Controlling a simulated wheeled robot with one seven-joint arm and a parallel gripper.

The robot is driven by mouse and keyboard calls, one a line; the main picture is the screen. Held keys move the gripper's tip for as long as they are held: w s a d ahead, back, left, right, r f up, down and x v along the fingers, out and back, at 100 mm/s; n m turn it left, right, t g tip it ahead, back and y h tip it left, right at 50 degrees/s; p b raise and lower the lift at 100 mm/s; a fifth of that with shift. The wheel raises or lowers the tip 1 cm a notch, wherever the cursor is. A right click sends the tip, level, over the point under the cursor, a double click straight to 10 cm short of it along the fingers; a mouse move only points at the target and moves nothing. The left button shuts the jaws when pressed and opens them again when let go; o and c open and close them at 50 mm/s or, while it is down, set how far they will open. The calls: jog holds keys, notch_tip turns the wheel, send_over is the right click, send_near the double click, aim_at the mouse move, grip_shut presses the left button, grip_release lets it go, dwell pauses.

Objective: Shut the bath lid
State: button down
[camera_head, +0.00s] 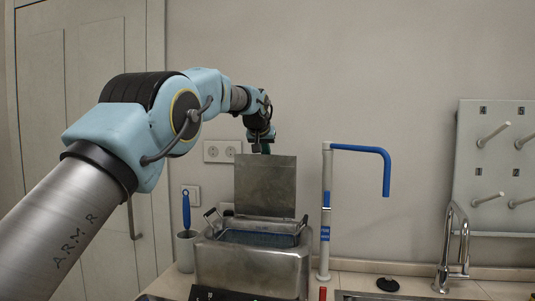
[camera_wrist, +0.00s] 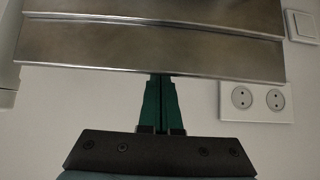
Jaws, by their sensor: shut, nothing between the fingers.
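The bath (camera_head: 252,265) is a metal tank on the counter, open at the top, with a wire handle at each side. Its lid (camera_head: 265,185) is a flat metal plate standing upright at the back of the bath. In the wrist view the lid (camera_wrist: 150,50) spans the top of the picture. My gripper (camera_wrist: 161,78) has green fingers pressed together, with nothing between them. The fingertips are at the lid's edge in that view; I cannot tell whether they touch it. In the head view my gripper (camera_head: 265,149) is just above the lid's top edge, partly hidden by it.
A blue-tipped hooked pipe (camera_head: 326,210) stands right of the bath. A blue-handled brush (camera_head: 186,210) in a holder stands left of it. Wall sockets (camera_head: 221,151) are behind. A sink faucet (camera_head: 455,240) and a peg rack (camera_head: 495,165) are at the right.

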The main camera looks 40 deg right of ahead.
jog(key=shift+s+a+f, duration=0.1)
jog(key=shift+s+a, duration=0.45)
jog(key=shift+a, duration=0.25)
jog(key=shift+a+f+b, duration=0.1)
jog(key=shift+b, duration=0.35)
